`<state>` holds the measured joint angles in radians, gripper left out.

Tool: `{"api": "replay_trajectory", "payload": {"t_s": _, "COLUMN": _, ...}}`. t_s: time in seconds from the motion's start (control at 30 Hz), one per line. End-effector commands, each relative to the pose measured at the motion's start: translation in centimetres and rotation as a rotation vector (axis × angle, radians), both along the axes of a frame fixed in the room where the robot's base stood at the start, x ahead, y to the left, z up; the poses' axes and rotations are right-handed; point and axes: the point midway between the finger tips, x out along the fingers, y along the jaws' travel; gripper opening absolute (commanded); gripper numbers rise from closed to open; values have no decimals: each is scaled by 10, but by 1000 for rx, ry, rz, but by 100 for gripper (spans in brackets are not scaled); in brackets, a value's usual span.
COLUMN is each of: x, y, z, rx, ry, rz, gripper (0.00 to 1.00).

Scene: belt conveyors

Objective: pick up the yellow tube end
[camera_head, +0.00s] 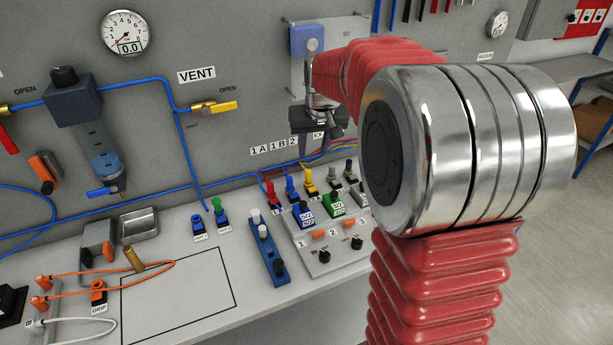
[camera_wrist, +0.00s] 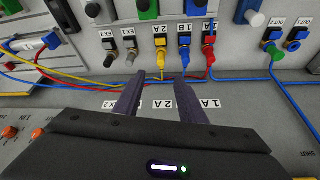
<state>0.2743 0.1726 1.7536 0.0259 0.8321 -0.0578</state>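The yellow tube end (camera_wrist: 160,43) is a yellow fitting standing in a socket in the row on the bench, with a yellow tube curving away to the left in the wrist view. It also shows in the head view (camera_head: 308,179), between a blue and a grey fitting. My gripper (camera_wrist: 158,78) is open and empty in the wrist view. Its two dark fingers point towards the row, one on each side of the yellow end in the picture, with a gap short of it.
The wall panel (camera_head: 230,130) rises behind. A valve box (camera_head: 325,240) stands in front.

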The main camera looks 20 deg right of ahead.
Motion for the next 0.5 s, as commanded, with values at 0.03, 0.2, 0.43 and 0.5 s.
{"api": "replay_trajectory", "payload": {"t_s": 0.03, "x": 3, "y": 0, "z": 3, "rx": -2, "ry": -8, "rz": 4, "gripper": 37}}
{"api": "replay_trajectory", "payload": {"t_s": 0.2, "x": 3, "y": 0, "z": 2, "rx": -5, "ry": -8, "rz": 10, "gripper": 37}}
{"api": "replay_trajectory", "payload": {"t_s": 0.43, "x": 4, "y": 0, "z": -2, "rx": -5, "ry": -7, "rz": 10, "gripper": 37}}
{"api": "replay_trajectory", "payload": {"t_s": 0.5, "x": 6, "y": 0, "z": -8, "rx": -4, "ry": -6, "rz": 10, "gripper": 37}}
